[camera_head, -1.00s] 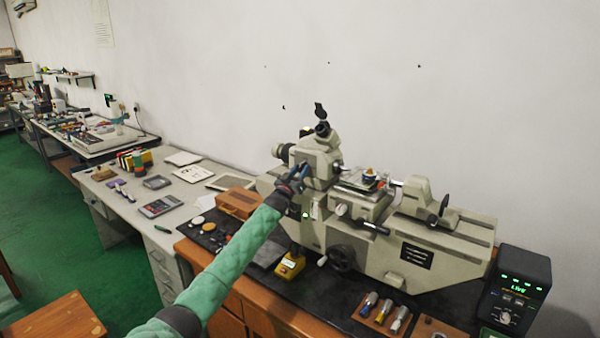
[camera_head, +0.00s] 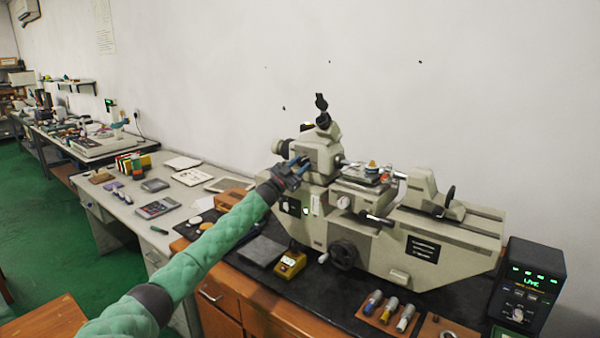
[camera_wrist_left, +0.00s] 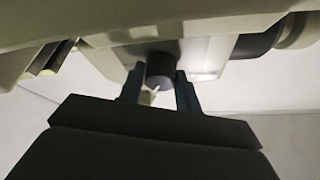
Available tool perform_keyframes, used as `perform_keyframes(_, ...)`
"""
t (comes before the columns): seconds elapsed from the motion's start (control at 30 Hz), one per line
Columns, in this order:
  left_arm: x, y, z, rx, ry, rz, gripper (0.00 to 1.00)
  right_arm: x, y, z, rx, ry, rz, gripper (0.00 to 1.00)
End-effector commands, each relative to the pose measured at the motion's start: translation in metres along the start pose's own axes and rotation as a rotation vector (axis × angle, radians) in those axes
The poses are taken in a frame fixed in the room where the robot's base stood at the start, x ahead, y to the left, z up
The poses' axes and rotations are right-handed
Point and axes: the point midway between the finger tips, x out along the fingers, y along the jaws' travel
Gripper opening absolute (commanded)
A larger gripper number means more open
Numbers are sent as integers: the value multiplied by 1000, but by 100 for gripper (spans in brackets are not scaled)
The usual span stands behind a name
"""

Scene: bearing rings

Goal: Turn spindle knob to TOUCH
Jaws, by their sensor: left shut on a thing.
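The measuring machine (camera_head: 375,255) is a long pale grey body on the bench, with an eyepiece (camera_head: 322,118) on its left head. My left gripper (camera_head: 297,165) reaches in from the left to the front of that head. In the left wrist view a dark round knob (camera_wrist_left: 160,68), which looks like the spindle knob, sits between its two blue fingers (camera_wrist_left: 160,90), and they are shut on it. A small pale pointer mark shows at the knob's lower edge. Its label is not readable. The right gripper is not seen.
A black readout box (camera_head: 527,285) with green lights stands at the right. A yellow box (camera_head: 290,264), a handwheel (camera_head: 343,255) and a wooden holder (camera_head: 388,314) with coloured cylinders are at the machine's front. A wooden box (camera_head: 232,199) is left of it.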

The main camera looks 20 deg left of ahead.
Motion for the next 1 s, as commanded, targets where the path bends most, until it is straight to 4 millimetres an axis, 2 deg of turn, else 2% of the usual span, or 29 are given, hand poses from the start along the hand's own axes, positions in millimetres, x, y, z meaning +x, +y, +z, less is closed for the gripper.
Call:
perform_keyframes(0.3, -1, -2, 2, 270, 10, 113, 11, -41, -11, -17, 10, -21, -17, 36)
perform_keyframes(0.5, 0, -3, 0, 445, 17, 187, 11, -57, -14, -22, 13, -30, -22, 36)
perform_keyframes(0.7, 0, -4, 0, 611, 22, 258, 11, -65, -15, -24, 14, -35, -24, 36)
perform_keyframes(1.0, 0, -3, 0, 805, 30, 342, 11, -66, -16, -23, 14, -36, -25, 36)
